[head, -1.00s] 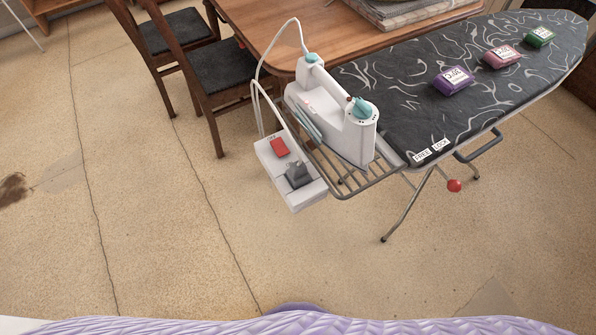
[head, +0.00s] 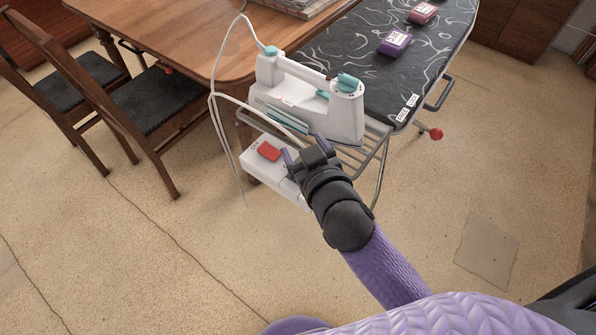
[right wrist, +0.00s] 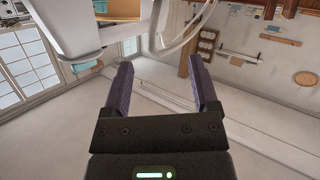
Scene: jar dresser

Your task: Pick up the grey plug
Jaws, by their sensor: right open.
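The grey plug is hidden in the head view behind my right gripper (head: 303,148), and I cannot make it out in the right wrist view. The white socket box (head: 252,165) with a red switch (head: 269,151) hangs beside the ironing board's wire rack. My right gripper is over the box's near right end, where it covers that part. In the right wrist view the gripper (right wrist: 167,85) has its two purple fingers apart with nothing between them. I cannot tell whether it touches the box. My left gripper is not in view.
A white iron (head: 310,100) stands on the wire rack (head: 368,150) just behind the gripper. A white cord (head: 213,115) loops at the left. The ironing board (head: 345,50) holds purple and pink packs. A wooden table (head: 170,30) and chairs stand left. The near floor is clear.

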